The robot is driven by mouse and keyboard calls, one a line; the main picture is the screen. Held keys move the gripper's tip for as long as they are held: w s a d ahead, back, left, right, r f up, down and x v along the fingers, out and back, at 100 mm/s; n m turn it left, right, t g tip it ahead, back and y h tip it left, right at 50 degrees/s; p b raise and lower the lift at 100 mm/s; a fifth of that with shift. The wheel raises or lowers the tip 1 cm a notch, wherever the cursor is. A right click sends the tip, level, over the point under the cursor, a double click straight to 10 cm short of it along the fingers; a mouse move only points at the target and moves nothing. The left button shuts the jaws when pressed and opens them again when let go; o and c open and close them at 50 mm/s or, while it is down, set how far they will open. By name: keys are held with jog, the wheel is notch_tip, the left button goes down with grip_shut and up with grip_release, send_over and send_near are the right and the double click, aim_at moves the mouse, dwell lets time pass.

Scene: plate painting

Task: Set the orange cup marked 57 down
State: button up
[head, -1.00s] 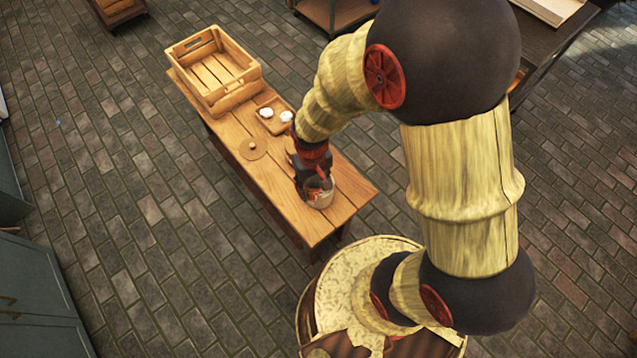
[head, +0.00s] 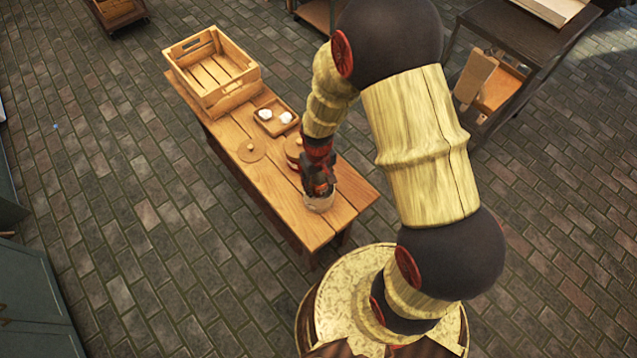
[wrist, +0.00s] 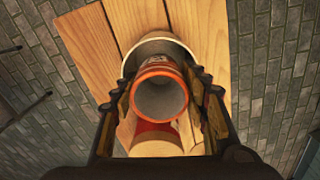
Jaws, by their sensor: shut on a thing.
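The orange cup (wrist: 160,72) is between the fingers of my gripper (wrist: 161,100) in the wrist view, its open rim facing the camera. A pale mark shows on its side, too small to read surely. The fingers are shut on it from left and right. A pale round vessel (wrist: 158,39) surrounds the cup's far side; I cannot tell whether the cup touches it.
The wooden table (head: 345,206) has a crate (head: 235,92) at its far end. A red and cream thing (wrist: 155,133) shows below the cup. Bare planks lie right of the vessel.

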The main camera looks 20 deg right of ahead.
jog(key=shift+f, duration=0.35)
jog(key=shift+f+b, duration=0.2)
jog(key=shift+b, duration=0.15)
jog(key=o, duration=1.3)
jog(key=shift+o, duration=0.6)
